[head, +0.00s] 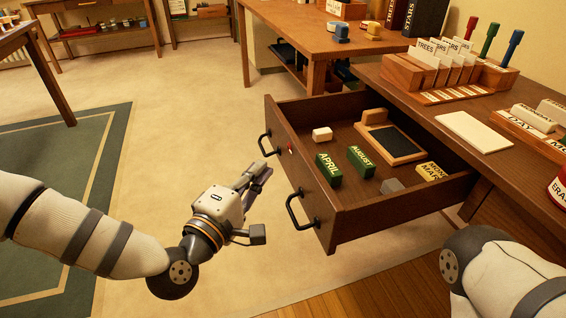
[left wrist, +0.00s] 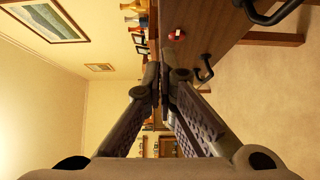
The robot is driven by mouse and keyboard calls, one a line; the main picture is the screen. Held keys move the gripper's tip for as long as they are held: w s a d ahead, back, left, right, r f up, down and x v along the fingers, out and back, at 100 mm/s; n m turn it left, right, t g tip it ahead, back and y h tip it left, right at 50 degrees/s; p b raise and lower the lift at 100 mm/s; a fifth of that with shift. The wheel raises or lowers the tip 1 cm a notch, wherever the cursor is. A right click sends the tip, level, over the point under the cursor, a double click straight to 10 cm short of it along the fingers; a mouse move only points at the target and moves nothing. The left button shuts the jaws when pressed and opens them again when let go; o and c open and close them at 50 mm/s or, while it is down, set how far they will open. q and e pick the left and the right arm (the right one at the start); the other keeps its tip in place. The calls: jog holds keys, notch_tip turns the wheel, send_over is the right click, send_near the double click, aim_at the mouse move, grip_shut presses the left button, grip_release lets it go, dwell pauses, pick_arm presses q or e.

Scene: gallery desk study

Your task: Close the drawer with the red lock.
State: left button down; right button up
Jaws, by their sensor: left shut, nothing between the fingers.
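The brown wooden drawer (head: 333,222) stands pulled out from the desk at right. Its front carries two black handles (head: 303,210) and a small red lock (head: 291,150) between them. In the left wrist view the drawer front (left wrist: 208,30) and the red lock (left wrist: 176,36) also show, turned sideways. My left gripper (head: 262,172) is shut and empty, in front of the drawer front and apart from it. Its closed fingertips (left wrist: 160,78) show in the left wrist view. My right arm enters at the lower right; its gripper is out of view.
The desk top (head: 420,100) bears a card holder (head: 445,70) and a white pad (head: 473,131). The floor before the drawer is clear.

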aim_at(295, 147)
pick_arm(q)
jog(key=w+d, duration=0.1)
jog(key=d, duration=0.1)
jog(key=w+d, duration=0.2)
jog(key=d, duration=0.1)
jog(key=shift+w, duration=0.2)
pick_arm(e)
jog(key=shift+f, duration=0.1)
pick_arm(q)
jog(key=shift+d, duration=0.1)
